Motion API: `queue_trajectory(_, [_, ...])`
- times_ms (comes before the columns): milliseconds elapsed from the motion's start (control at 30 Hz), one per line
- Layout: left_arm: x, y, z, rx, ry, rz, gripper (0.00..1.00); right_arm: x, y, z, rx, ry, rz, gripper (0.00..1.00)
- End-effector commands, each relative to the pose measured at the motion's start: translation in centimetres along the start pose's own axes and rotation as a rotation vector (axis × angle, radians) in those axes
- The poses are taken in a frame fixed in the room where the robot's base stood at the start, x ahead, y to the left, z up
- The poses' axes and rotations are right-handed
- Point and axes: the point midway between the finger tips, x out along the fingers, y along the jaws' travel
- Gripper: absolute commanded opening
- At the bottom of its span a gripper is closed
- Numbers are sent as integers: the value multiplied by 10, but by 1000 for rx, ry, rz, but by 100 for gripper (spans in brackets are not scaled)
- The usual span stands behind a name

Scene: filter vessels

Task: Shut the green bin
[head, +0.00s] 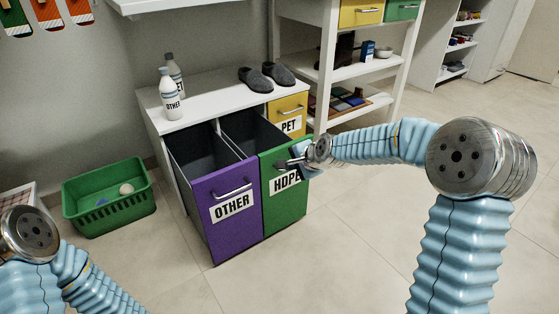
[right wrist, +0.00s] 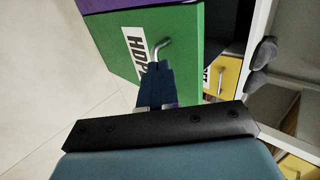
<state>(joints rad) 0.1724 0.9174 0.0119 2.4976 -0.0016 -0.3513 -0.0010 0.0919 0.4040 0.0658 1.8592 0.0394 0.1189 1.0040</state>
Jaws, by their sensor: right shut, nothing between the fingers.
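The green bin (head: 285,196), labelled HDPE, is pulled out of the white cabinet, with its dark inside open at the top. My right gripper (head: 301,160) is at the upper part of its front, by the metal handle. In the right wrist view the green front (right wrist: 190,75) and its handle (right wrist: 162,46) lie just beyond my shut fingertips (right wrist: 154,72). The fingers partly cover the HDPE label; whether they touch the front I cannot tell. My left gripper is out of view; only part of my left arm shows at lower left.
The purple OTHER bin (head: 226,211) is also pulled out, beside the green one. The yellow PET bin (head: 288,115) is in the cabinet. Bottles (head: 170,99) and grey slippers (head: 267,77) stand on the cabinet top (head: 215,95). A green basket (head: 110,198) is on the floor at left.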

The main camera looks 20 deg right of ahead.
Motion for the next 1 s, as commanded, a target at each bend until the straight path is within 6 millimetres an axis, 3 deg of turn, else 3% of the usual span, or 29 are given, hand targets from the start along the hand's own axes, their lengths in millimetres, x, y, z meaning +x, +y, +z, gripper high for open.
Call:
queue_trajectory(133, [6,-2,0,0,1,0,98,32,2,1,-2,-3,2,0])
queue_trajectory(300, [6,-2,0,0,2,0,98,48,-18,1,-2,-1,0,0])
queue_trajectory(1000, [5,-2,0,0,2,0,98,58,-29,0,-1,0,0,0])
